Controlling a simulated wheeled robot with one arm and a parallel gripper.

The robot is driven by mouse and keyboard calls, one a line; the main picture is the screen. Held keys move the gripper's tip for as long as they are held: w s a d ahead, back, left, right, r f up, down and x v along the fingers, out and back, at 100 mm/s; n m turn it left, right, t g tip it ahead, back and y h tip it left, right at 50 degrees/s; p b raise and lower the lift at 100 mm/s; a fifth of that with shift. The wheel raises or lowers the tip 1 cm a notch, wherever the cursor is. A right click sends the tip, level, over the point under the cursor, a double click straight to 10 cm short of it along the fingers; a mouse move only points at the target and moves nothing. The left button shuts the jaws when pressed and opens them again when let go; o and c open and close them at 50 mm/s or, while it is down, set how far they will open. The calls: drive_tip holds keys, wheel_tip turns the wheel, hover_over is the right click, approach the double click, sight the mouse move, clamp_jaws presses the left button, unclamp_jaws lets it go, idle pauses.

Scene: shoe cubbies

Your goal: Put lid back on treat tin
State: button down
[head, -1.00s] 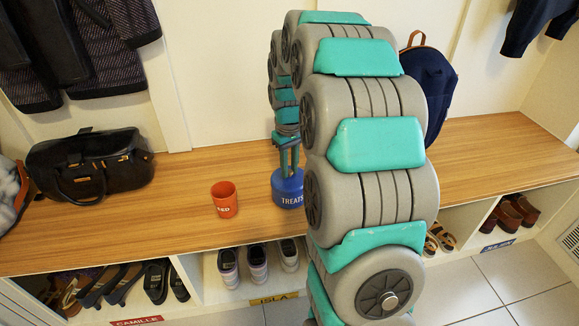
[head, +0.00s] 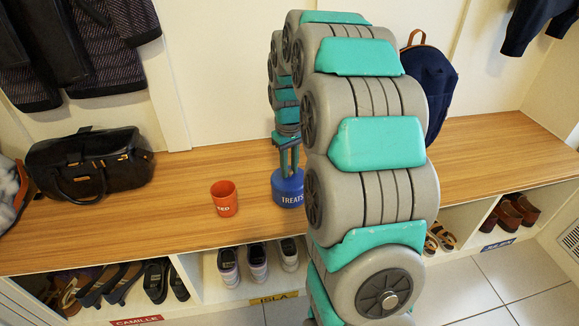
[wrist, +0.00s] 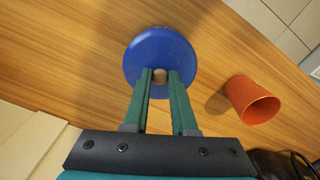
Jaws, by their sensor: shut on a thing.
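The blue treat tin (head: 289,198), lettered TREATS, stands on the wooden bench, partly hidden at its right by my arm. The round blue lid (wrist: 140,52) fills the upper middle of the wrist view, with a small tan knob (wrist: 160,76) at its centre. My gripper (wrist: 160,73) points down over the lid, its two green fingers shut on the knob from both sides. In the head view my gripper (head: 289,168) is directly above the tin. The lid looks level and lined up with the tin; whether it rests fully on the rim cannot be told.
An orange-red cup (head: 224,198) stands on the bench left of the tin. A black handbag (head: 90,168) is at the left, a navy backpack (head: 437,85) behind my arm. The bench (head: 500,150) is clear at the right. Shoes fill the cubbies below.

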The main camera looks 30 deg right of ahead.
drive_tip(key=shift+c, duration=0.8)
unclamp_jaws()
drive_tip(key=shift+r+p, duration=0.3)
drive_tip(key=shift+r, duration=0.75)
drive_tip(key=shift+r+p, duration=0.65)
drive_tip(key=shift+r, duration=1.8)
clamp_jaws()
